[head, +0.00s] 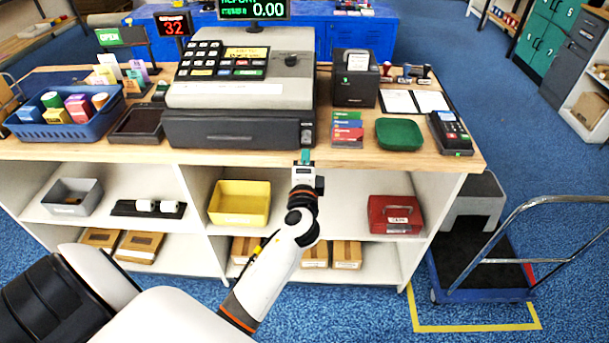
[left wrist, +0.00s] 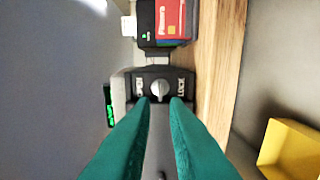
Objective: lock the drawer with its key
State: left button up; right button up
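The cash drawer (head: 235,131) is the dark, closed front below the grey register on the wooden counter. Its lock plate (head: 307,133) is at the drawer's right end. In the left wrist view the dark lock plate (left wrist: 182,91) carries white lettering on both sides, with LOCK readable on the right. A silver, round key-like piece (left wrist: 159,88) with an upright ridge sits at its middle; I cannot tell key from keyhole face. My left gripper (head: 305,158) is in front of the lock. Its teal fingers (left wrist: 161,101) are apart, pointing at the silver piece, with nothing clearly held.
Coloured cards (head: 347,130), a green tray (head: 399,134) and a card terminal (head: 451,132) lie right of the drawer. A yellow bin (head: 239,203) and a red box (head: 395,215) stand on the shelf below. A trolley (head: 470,277) is at the right.

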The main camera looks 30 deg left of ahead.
pick_arm(q)
jog(key=v, duration=0.5)
jog(key=shift+s+d+b, duration=0.1)
jog(key=shift+s+b, duration=0.15)
jog(key=shift+b, duration=0.15)
jog(key=s+d+f+n+g+h, duration=0.1)
jog(key=s+d+f+g+h, duration=0.15)
jog(key=f, duration=0.95)
jog(key=s+d+f+g+h, duration=0.2)
jog(key=s+f, duration=0.2)
jog(key=f, duration=0.8)
jog(key=s+d+f+n+g+h, duration=0.1)
jog(key=s+d+f+g+h, duration=0.15)
jog(key=f, duration=0.95)
jog(key=s+f+n+g+h, duration=0.1)
jog(key=s+f+n+g, duration=0.1)
jog(key=s+f, duration=0.4)
jog(key=s+f+n+g, duration=0.2)
jog(key=s+f, duration=0.4)
jog(key=s, duration=1)
jog(key=s+f+n+g+h, duration=0.1)
jog(key=s+f+n+g, duration=0.2)
jog(key=s+f, duration=0.3)
jog(key=s, duration=0.5)
jog(key=shift+s+d+f+h, duration=0.25)
jog(key=shift+f+h, duration=0.05)
jog(key=shift+f, duration=0.05)
